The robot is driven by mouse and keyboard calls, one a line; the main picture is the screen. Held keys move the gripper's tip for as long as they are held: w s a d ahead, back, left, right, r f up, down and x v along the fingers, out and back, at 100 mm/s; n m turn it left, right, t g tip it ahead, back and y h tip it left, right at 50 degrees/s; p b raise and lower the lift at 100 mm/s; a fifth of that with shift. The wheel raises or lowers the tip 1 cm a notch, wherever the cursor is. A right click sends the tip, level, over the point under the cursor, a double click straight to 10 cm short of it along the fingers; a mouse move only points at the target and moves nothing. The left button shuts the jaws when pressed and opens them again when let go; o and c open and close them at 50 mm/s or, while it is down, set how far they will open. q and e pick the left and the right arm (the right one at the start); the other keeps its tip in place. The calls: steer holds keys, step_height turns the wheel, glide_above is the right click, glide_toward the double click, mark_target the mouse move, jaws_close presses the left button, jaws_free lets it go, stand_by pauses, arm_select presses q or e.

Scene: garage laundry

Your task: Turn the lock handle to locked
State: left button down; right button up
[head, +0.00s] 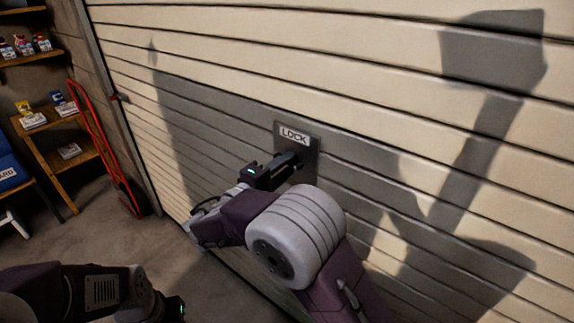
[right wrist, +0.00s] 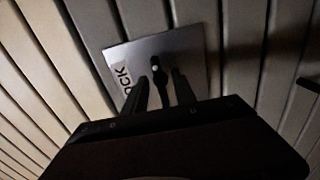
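A grey metal lock plate (head: 312,140) with a white LOCK label (head: 294,134) is fixed on the ribbed garage door. The plate also shows in the right wrist view (right wrist: 188,52). A dark lock handle (right wrist: 159,82) with a bright pivot spot sits on the plate. My right gripper (head: 292,164) reaches the plate, and its fingers (right wrist: 163,88) stand apart on both sides of the handle. I cannot tell whether either finger touches it. The gripper hides most of the handle in the head view. My left gripper (head: 176,306) is low at the left, its fingers not clear.
The cream garage door (head: 400,60) fills most of the view, with arm shadows on it. A red hand truck (head: 97,140) stands at the left by wooden shelves (head: 55,130) with boxes. The concrete floor (head: 110,240) at the left is clear.

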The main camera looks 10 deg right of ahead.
steer(key=v, duration=0.8)
steer(key=s+d+f+g+y+p, duration=0.55)
steer(key=s+d+f+g, duration=0.35)
steer(key=d, duration=0.4)
steer(key=s+a+f+m+y+p, duration=0.3)
steer(key=s+m+y+p, duration=0.2)
steer(key=s+m+y, duration=0.2)
steer(key=shift+s+m+g+y+p, duration=0.35)
steer(key=shift+s+y, duration=0.35)
steer(key=shift+y, duration=0.25)
